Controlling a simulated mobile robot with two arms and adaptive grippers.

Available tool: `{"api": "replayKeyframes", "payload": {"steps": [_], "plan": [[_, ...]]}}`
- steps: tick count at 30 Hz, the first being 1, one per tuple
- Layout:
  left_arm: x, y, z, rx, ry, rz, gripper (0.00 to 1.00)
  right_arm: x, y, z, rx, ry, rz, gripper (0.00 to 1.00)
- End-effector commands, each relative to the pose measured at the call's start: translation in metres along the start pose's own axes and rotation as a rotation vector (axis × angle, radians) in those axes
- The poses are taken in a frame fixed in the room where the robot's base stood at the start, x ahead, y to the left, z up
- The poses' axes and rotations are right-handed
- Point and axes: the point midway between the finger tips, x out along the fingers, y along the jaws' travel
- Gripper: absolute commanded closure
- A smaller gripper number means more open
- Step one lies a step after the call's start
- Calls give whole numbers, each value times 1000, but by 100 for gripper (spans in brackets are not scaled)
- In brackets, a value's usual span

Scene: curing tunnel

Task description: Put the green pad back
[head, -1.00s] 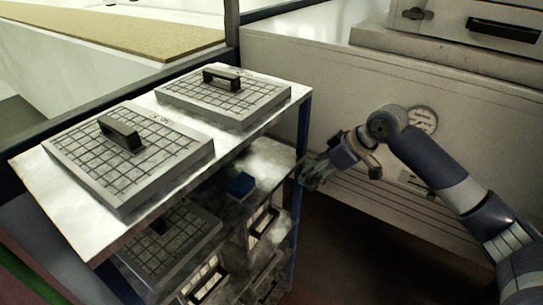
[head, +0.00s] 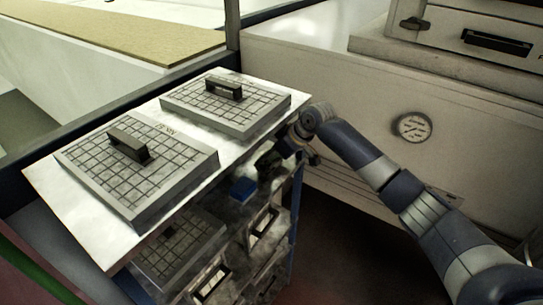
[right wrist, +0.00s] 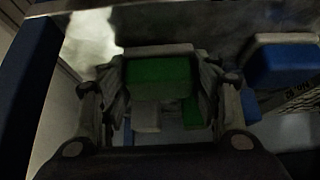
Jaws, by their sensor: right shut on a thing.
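The green pad (right wrist: 158,78) shows between the fingers of my right gripper (right wrist: 160,112) in the right wrist view. The gripper is shut on it. In the head view my right gripper (head: 272,160) reaches in under the right end of the rack's top shelf (head: 88,215), over the shelf below. The pad cannot be made out there. A blue pad (head: 243,188) lies on that lower shelf, left of and below the gripper. It also shows in the right wrist view (right wrist: 285,66), right of the green pad. My left gripper is not in view.
Two gridded plates with black handles, a front one (head: 138,170) and a back one (head: 228,100), lie on the top shelf. Another gridded plate (head: 178,245) is below. A blue rack post (head: 297,200) stands close to my right arm. A pale machine with a gauge (head: 413,127) is behind.

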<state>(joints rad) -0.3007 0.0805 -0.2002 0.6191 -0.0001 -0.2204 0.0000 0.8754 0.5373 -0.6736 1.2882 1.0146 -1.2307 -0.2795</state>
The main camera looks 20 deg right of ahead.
Motion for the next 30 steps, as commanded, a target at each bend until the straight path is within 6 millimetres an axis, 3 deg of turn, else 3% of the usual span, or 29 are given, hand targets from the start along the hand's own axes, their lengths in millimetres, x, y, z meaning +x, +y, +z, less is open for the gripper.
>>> {"api": "replayKeyframes", "payload": {"steps": [11,12,15,27,30], "plan": [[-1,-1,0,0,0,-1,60,3,0,2,-1,5,1,68],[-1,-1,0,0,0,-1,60,4,0,2,-1,5,1,40],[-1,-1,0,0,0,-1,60,3,0,2,-2,5,1,22],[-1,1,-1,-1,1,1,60,0,0,0,-2,5,2,22],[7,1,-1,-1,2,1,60,-5,1,1,-2,8,2,22]]}}
